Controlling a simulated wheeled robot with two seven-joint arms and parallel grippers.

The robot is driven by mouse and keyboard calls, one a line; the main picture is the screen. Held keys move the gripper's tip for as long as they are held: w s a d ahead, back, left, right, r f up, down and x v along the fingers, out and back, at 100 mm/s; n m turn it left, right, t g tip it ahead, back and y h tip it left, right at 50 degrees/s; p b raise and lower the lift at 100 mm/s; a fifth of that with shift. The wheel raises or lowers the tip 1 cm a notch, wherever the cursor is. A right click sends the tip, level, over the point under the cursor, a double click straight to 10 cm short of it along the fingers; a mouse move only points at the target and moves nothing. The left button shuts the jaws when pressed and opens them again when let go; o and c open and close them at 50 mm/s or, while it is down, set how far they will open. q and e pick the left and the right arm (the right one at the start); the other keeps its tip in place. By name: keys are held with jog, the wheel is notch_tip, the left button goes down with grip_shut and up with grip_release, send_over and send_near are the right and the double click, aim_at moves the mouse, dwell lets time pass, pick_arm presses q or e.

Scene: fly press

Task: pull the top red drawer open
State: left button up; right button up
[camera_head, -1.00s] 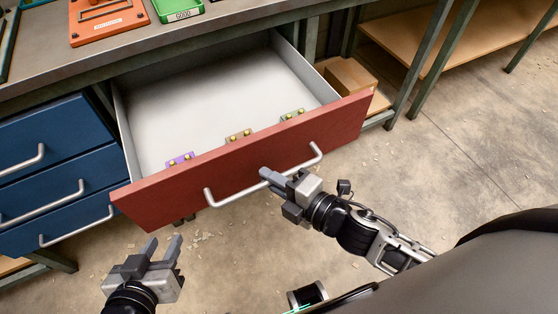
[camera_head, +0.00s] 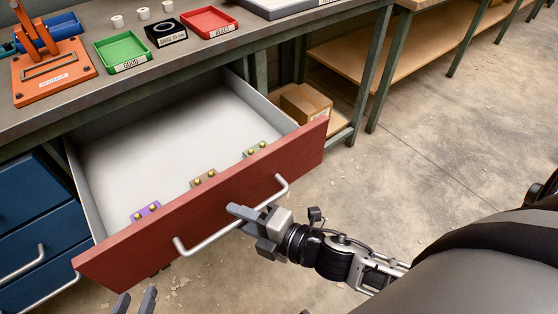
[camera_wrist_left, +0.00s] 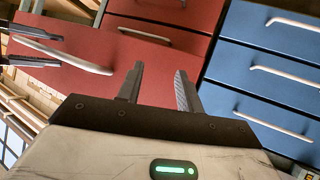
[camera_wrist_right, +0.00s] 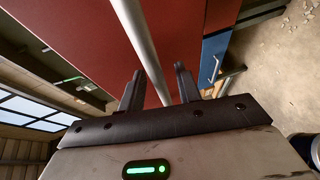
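The top red drawer (camera_head: 215,208) stands well open in the head view, its pale inside showing. Its silver bar handle (camera_head: 205,243) faces me. My right gripper (camera_head: 236,211) is at the middle of the handle. In the right wrist view the handle bar (camera_wrist_right: 146,45) runs between the fingers (camera_wrist_right: 160,90), which look apart, with slim gaps beside the bar. My left gripper (camera_head: 135,300) is open and empty, low in the head view, in front of the drawer's left part. In the left wrist view its fingers (camera_wrist_left: 160,85) are apart with nothing between them.
Purple (camera_head: 146,211), tan (camera_head: 204,178) and green (camera_head: 256,149) blocks lie along the drawer's front inside. Blue drawers (camera_head: 30,230) are at the left. The bench top holds a green tray (camera_head: 122,49), a red tray (camera_head: 208,21) and an orange press (camera_head: 52,72).

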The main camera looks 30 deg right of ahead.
jog(key=shift+s, duration=0.1)
jog(key=v, duration=1.5)
jog(key=shift+s+d+b, duration=0.2)
jog(key=shift+d+b, duration=0.1)
jog(key=shift+r, duration=0.15)
